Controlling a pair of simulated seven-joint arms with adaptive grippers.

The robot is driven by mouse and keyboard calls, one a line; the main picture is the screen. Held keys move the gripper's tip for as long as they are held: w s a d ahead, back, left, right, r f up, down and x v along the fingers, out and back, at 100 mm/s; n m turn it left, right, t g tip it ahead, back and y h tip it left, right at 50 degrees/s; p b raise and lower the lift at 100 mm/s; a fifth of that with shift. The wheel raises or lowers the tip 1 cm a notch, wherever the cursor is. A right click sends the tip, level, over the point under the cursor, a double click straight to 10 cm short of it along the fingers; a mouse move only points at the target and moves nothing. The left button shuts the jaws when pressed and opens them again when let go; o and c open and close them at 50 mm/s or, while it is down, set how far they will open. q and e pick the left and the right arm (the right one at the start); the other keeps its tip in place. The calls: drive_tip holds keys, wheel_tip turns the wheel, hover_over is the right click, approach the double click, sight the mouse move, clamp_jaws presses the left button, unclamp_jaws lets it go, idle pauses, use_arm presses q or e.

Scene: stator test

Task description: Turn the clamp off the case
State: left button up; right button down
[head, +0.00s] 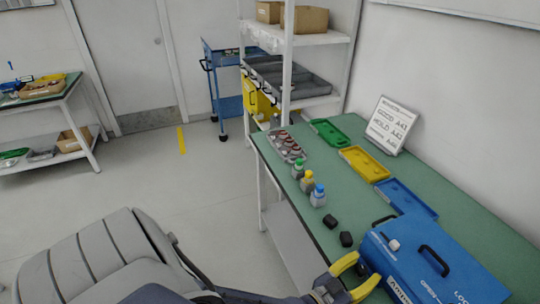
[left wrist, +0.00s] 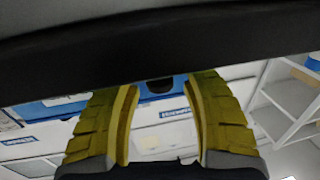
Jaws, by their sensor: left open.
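The blue case (head: 430,268) stands on the green bench top at the lower right, with a black handle on its top and white lettering on it, partly cut off by the frame. A small white knob-like part (head: 394,245) sits at its left end; I cannot tell whether this is the clamp. My left gripper (head: 364,270) is open at the case's near left corner, its yellow fingers apart. In the left wrist view, its fingers (left wrist: 160,88) stand apart with nothing gripped between them; a blue surface with a dark spot shows beyond. My right gripper is out of view.
A dark band crosses the left wrist view's top.

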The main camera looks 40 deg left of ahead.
use_arm(q)
drive_tip(key=shift+m+g+h, duration=0.65)
drive_tip(key=shift+m+h, duration=0.4)
drive_tip(key=shift+h, duration=0.45)
drive_tip(key=shift+m+g+h, duration=0.65)
drive_tip(key=shift+m+h, duration=0.4)
drive_tip(key=shift+h, duration=0.45)
drive_tip(key=shift+m+g+h, duration=0.7)
drive_tip(key=shift+g+h, duration=0.1)
drive_tip(key=shift+h, duration=0.2)
drive_tip(key=shift+m+h, duration=0.3)
drive_tip(key=shift+a+g, duration=0.1)
drive_tip(key=shift+g, duration=0.3)
drive_tip(key=v, duration=1.8)
drive_tip(key=s+a+f+n+g+y, duration=0.1)
drive_tip(key=a+f+n+y, duration=0.2)
drive_tip(key=f, duration=0.9)
drive_tip(key=s+a+f+n+g+y, duration=0.1)
drive_tip(key=a+f+n+y, duration=0.2)
drive_tip(key=f, duration=0.8)
drive_tip(key=shift+a+f+n+g+y, duration=0.3)
drive_tip(key=shift+a+f+g+y, duration=0.15)
drive_tip(key=shift+a, duration=0.8)
